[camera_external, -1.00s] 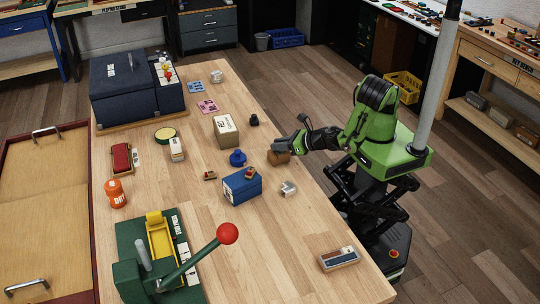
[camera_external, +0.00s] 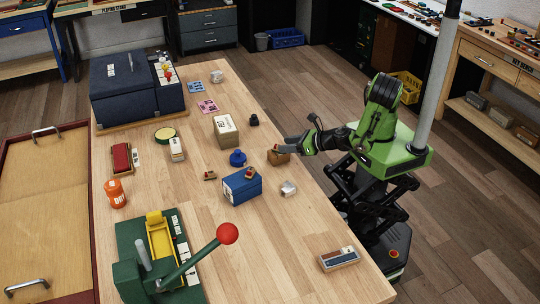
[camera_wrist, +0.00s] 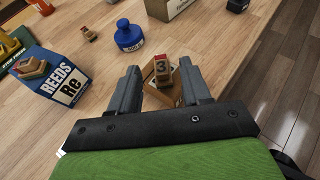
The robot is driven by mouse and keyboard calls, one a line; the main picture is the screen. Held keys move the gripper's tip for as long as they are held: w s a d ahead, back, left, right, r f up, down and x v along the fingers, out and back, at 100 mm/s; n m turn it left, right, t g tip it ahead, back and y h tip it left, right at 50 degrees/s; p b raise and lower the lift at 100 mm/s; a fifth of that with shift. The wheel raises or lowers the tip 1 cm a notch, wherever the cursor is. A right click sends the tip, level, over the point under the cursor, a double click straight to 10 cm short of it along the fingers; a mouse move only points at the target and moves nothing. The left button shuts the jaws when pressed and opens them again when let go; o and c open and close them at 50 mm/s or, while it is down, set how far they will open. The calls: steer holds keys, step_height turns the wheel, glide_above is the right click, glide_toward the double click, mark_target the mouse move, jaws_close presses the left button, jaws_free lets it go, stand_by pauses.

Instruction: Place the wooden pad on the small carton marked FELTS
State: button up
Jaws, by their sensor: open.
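A small brown carton (camera_external: 279,158) stands near the table's right edge; it also shows in the wrist view (camera_wrist: 157,93). No FELTS marking is readable on it. A wooden pad (camera_wrist: 162,71) with a red part and a "3" rests on top of this carton, apparently within its top edges. In the external view the pad is only a small reddish patch (camera_external: 277,149). My gripper (camera_wrist: 160,69) is open, with one finger on each side of the pad and a visible gap at both. The fingers partly hide the carton.
A blue REEDS carton (camera_external: 242,188) with another small pad on top stands to the left.

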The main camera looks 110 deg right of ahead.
steer(key=p+v, duration=0.2)
steer(key=v, duration=0.6)
steer(key=s+d+r+m+g+y, duration=0.2)
steer(key=s+r+m+y, duration=0.2)
steer(key=s+r+m, duration=0.4)
steer(key=s+d+r+m+g+y, duration=0.1)
steer(key=s+r+m+y, duration=0.4)
steer(key=m, duration=1.4)
steer(key=s+d+r, duration=0.1)
steer(key=s+r, duration=0.2)
steer(key=r, duration=0.1)
steer(key=shift+s+r+g, duration=0.2)
steer(key=shift+r+g, duration=0.15)
steer(key=shift+g, duration=0.05)
steer(key=shift+r, duration=0.1)
